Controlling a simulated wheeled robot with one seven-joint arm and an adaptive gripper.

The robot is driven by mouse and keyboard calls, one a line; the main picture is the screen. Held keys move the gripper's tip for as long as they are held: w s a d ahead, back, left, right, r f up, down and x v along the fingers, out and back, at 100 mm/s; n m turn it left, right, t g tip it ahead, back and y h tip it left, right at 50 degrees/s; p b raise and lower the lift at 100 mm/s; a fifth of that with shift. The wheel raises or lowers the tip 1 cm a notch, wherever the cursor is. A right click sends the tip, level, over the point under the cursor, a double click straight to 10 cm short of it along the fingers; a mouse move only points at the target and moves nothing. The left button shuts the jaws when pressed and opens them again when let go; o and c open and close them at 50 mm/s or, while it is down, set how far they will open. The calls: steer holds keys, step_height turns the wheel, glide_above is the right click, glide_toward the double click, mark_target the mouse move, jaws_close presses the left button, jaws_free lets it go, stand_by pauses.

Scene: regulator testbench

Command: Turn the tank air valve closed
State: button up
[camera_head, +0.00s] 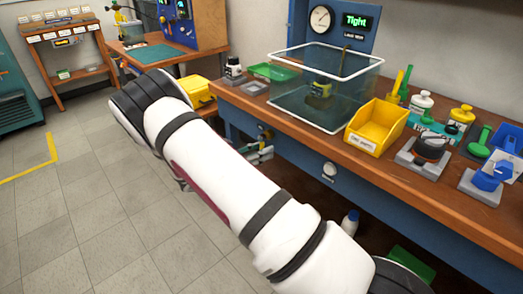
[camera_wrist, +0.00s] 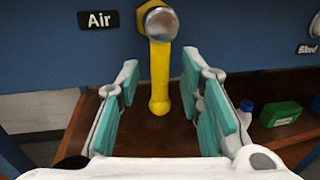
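The air valve is in the wrist view, on the blue bench front, with a round metal end and a yellow lever (camera_wrist: 159,75) hanging straight down. The "Air" label (camera_wrist: 97,19) is left of it. My gripper (camera_wrist: 159,88) is open, its teal-padded fingers on either side of the lever with visible gaps. I cannot tell how deep the lever lies between them. In the head view my gripper (camera_head: 258,152) is by the bench's blue front, and my arm hides much around it; the lever is not clear there. The clear tank (camera_head: 325,92) stands on the bench.
Another valve (camera_wrist: 315,25), its label cut off, is at the wrist view's right edge. A lower shelf holds a white bottle (camera_wrist: 245,112) and a green box (camera_wrist: 280,113). A yellow bin (camera_head: 377,124) stands on the bench. The floor (camera_head: 80,200) at left is clear.

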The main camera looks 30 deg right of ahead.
steer(key=shift+d, duration=0.15)
jaws_close()
